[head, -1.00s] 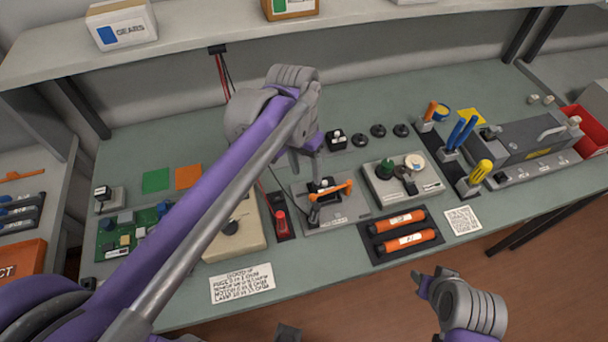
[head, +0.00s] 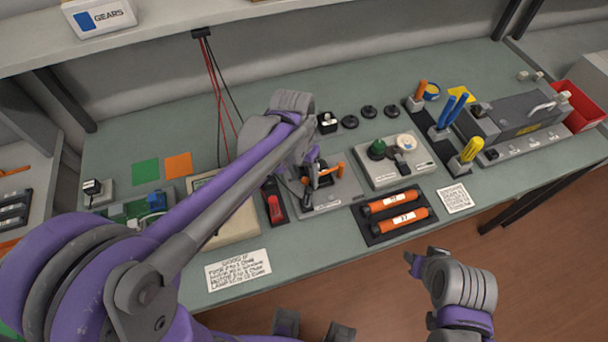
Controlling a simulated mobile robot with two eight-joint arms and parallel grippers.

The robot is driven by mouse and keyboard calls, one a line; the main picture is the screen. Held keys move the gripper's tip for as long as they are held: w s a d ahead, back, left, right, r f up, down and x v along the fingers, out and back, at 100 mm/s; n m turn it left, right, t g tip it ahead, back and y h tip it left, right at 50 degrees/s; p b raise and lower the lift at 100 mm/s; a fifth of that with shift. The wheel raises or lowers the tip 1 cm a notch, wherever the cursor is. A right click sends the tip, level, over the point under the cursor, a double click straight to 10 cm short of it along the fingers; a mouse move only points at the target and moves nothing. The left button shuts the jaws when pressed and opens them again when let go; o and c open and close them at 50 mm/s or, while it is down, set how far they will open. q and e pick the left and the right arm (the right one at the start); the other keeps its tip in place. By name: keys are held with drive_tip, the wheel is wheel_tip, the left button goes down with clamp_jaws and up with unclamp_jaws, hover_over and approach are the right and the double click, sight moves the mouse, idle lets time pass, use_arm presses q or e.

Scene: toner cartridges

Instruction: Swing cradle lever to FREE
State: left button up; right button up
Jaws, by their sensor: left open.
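The cradle is a grey plate (head: 342,193) with a dark raised holder near the middle of the bench. An orange lever (head: 334,169) lies across the top of the holder. My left gripper (head: 308,174) is open and points down at the left side of the holder, close to the lever's left end. Its fingers partly cover the holder, and I cannot tell whether they touch the lever. The lettering on the plate is too small to read. My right gripper (head: 424,265) hangs in front of the bench's front edge, away from the cradle; its jaw opening is unclear.
Two orange cartridges (head: 393,201) lie in a dark tray right of the cradle. A red-handled item (head: 274,208) sits close left of the cradle. Black round knobs (head: 369,112) stand behind.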

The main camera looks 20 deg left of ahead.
use_arm(q)
clamp_jaws()
idle(1.4)
